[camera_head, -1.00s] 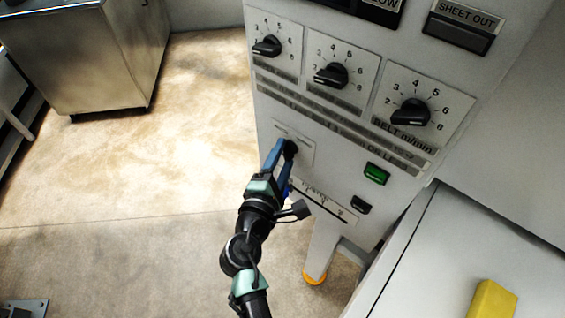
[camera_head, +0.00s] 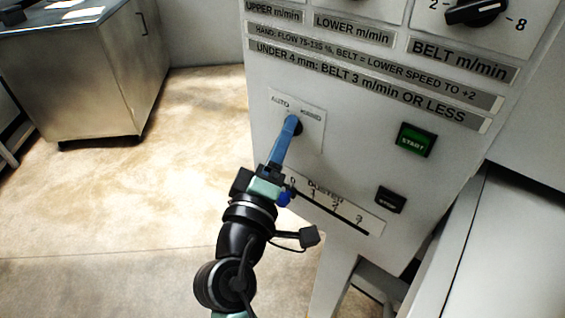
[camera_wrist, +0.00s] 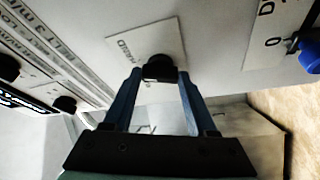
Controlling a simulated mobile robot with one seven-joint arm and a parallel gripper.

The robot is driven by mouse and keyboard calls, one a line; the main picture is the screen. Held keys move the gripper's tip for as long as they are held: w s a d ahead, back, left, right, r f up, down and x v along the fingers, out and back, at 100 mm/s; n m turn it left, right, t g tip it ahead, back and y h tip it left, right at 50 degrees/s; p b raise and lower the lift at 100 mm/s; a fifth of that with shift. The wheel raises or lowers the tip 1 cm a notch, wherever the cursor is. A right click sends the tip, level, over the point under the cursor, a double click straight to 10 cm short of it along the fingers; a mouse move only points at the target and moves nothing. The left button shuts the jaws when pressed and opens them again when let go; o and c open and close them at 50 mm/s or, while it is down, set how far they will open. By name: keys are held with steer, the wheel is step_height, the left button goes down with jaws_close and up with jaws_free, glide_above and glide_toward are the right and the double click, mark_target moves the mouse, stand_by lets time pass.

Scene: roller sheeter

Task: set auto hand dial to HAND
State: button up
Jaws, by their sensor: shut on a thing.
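The auto hand dial is a small black knob on a pale plate (camera_head: 312,130) marked AUTO and HAND, on the front of the grey control panel. My gripper (camera_head: 293,124) has its blue fingers at the knob and hides most of it in the head view. In the wrist view the black dial (camera_wrist: 159,67) sits between the two fingertips of my gripper (camera_wrist: 160,75), which are shut on it. Its pointer direction is hidden by the fingers, so I cannot tell its setting.
A green START button (camera_head: 416,140) and a black button (camera_head: 390,200) are to the right of the dial. The duster slider scale (camera_head: 345,213) with a blue knob (camera_head: 284,198) lies just below. The belt dial (camera_head: 476,11) is above. A steel cabinet (camera_head: 85,80) stands left, with open floor between.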

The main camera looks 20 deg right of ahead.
steer(key=shift+f+m+h+b, duration=0.3)
steer(key=shift+m+b, duration=0.4)
steer(key=shift+b, duration=0.5)
steer(key=shift+r+m+b, duration=0.2)
steer(key=shift+m+b, duration=0.1)
steer(key=shift+b, duration=0.05)
steer(key=o, duration=1.4)
steer(key=shift+c, duration=0.2)
steer(key=shift+a, duration=0.1)
steer(key=b+v, duration=0.1)
steer(key=v, duration=1.1)
steer(key=shift+s+a+f+b, duration=0.2)
steer(key=shift+s+b, duration=0.1)
steer(key=shift+b, duration=0.1)
steer(key=shift+r, duration=0.1)
